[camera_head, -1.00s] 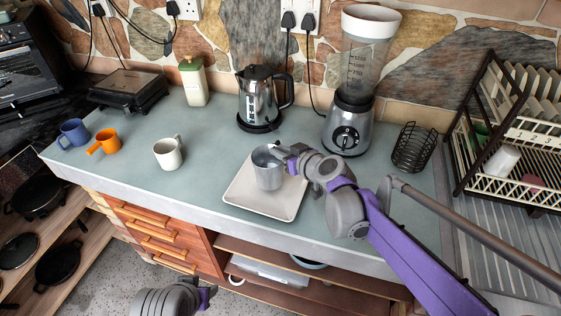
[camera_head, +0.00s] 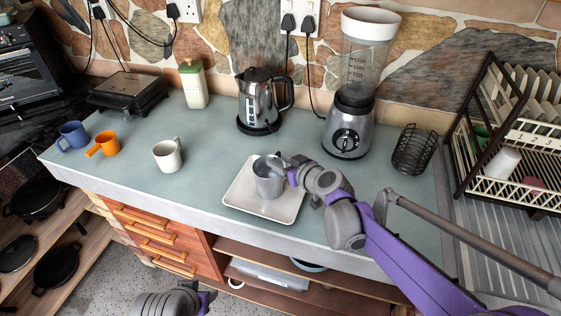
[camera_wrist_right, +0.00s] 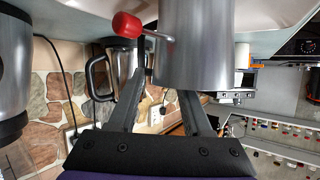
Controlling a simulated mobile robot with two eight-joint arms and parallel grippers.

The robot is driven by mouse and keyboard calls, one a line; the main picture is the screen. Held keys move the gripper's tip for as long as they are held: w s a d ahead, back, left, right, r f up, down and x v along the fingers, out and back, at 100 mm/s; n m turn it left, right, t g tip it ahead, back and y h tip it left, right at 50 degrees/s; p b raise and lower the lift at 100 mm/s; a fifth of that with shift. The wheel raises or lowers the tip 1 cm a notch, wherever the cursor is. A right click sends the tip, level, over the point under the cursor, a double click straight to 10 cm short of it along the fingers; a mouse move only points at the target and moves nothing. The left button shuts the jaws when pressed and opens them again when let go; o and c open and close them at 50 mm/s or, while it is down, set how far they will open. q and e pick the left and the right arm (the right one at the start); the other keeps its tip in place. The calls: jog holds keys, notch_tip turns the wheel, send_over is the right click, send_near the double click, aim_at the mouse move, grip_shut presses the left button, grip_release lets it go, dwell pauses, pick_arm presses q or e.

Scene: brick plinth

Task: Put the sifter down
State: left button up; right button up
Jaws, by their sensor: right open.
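The sifter (camera_head: 268,184) is a grey metal cup, standing upright on the pale square tray (camera_head: 239,197) on the counter. In the right wrist view the sifter (camera_wrist_right: 195,45) fills the top centre, with a red knob on a thin rod at its side. My right gripper (camera_head: 285,167) is at the sifter's upper right side. Its fingers are open, one on each side of the sifter's near wall; whether they touch it I cannot tell. My left gripper (camera_head: 203,299) is low at the bottom edge, away from the counter, and its fingers are mostly hidden.
A white mug (camera_head: 167,158), an orange cup (camera_head: 108,144) and a blue mug (camera_head: 73,135) stand to the left. The kettle (camera_head: 258,95) and blender (camera_head: 347,130) stand behind. A wire basket (camera_head: 414,150) and dish rack (camera_head: 480,150) are on the right.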

jog(key=v, duration=1.2)
jog(key=shift+p, duration=0.35)
jog(key=s+d+f+m+g+h, duration=0.2)
jog(key=s+d+f, duration=0.1)
jog(key=s, duration=0.4)
jog(key=s+d+f+m+g+h, duration=0.2)
jog(key=s+d+f+h, duration=0.1)
jog(key=s+f, duration=0.3)
jog(key=s+d+f+m+g+h, duration=0.1)
jog(key=s+d+f, duration=0.3)
jog(key=s, duration=0.6)
jog(key=shift+d+f+m+g+h, duration=0.2)
jog(key=shift+d+m+g+h, duration=0.2)
jog(key=shift+d+m+h, duration=0.25)
jog(key=shift+a+r, duration=0.1)
jog(key=shift+w+r, duration=0.1)
jog(key=shift+r, duration=0.1)
